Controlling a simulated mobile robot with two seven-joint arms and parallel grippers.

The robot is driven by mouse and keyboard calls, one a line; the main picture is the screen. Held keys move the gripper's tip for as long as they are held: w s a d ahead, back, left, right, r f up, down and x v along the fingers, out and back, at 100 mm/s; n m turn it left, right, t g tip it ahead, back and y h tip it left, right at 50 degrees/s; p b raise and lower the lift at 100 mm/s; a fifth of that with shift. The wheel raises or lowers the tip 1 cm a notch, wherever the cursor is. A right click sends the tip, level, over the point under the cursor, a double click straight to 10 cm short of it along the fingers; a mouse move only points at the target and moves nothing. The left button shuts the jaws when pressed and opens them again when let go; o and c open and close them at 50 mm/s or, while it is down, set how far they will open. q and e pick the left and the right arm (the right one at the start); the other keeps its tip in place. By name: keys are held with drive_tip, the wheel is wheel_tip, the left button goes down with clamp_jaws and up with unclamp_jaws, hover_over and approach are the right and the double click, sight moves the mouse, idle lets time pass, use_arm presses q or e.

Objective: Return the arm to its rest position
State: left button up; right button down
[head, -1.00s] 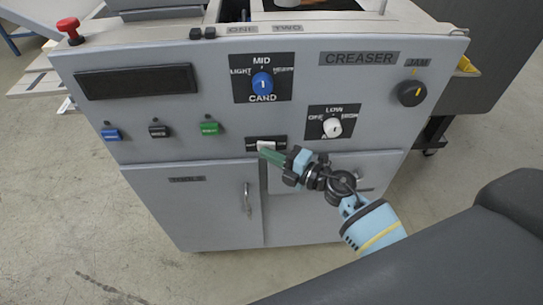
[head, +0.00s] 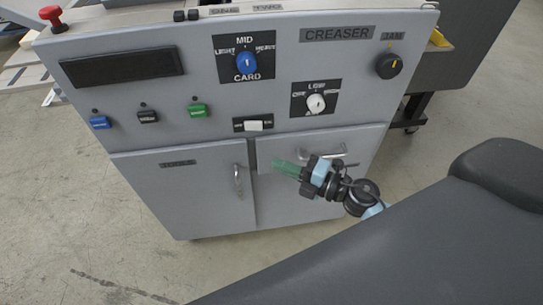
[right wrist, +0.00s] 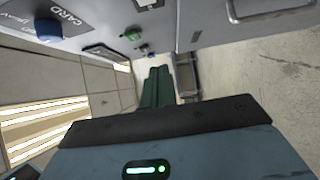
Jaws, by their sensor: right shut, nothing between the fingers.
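My right gripper (head: 279,167) is in front of the grey creaser machine (head: 210,110), below the white rocker switch (head: 254,126) and by the drawer front. Its green fingers are together and empty, and they also show in the right wrist view (right wrist: 157,88). They appear apart from the panel and the drawer handle (head: 322,153). My left gripper is not in view.
The panel carries a blue card knob (head: 246,63), a white knob (head: 316,103), a black jam knob (head: 388,65) and a row of small buttons (head: 198,111). A door handle (head: 238,181) sticks out below. A red emergency knob (head: 52,17) stands at top left. The floor (head: 120,240) at lower left is clear.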

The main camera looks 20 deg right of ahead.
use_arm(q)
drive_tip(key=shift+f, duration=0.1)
use_arm(e)
drive_tip(key=shift+s+d, duration=0.15)
drive_tip(key=shift+s, duration=0.2)
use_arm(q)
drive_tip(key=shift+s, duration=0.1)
